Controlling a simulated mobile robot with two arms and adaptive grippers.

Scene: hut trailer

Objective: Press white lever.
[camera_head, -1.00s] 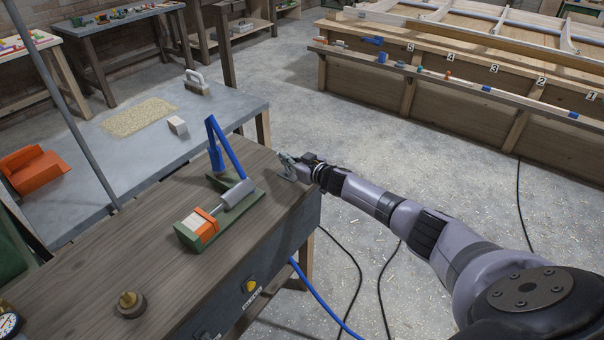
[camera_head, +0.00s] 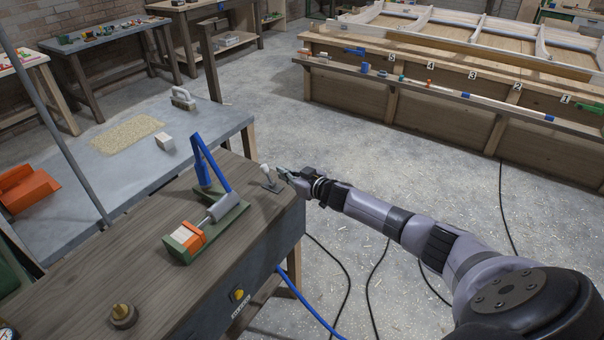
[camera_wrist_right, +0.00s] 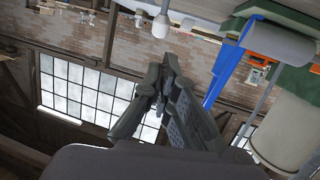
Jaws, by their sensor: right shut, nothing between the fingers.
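The white lever (camera_head: 265,171) has a rounded white knob on a thin stem. It rises from a small dark plate (camera_head: 272,187) at the far right corner of the wooden bench top and leans slightly left in the head view. My right gripper (camera_head: 281,172) is shut and empty, just right of the knob with a small apparent gap. In the right wrist view, the white knob (camera_wrist_right: 160,26) hangs from the top edge, above the closed fingertips (camera_wrist_right: 160,75). I cannot tell whether they touch. My left gripper is not in view.
A green-based clamp device with a blue handle (camera_head: 222,168) and orange block (camera_head: 184,238) stands left of the lever. A yellow button (camera_head: 238,295) is on the bench front, and a brass knob (camera_head: 122,314) is near left. Floor right of the bench is open, with cables.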

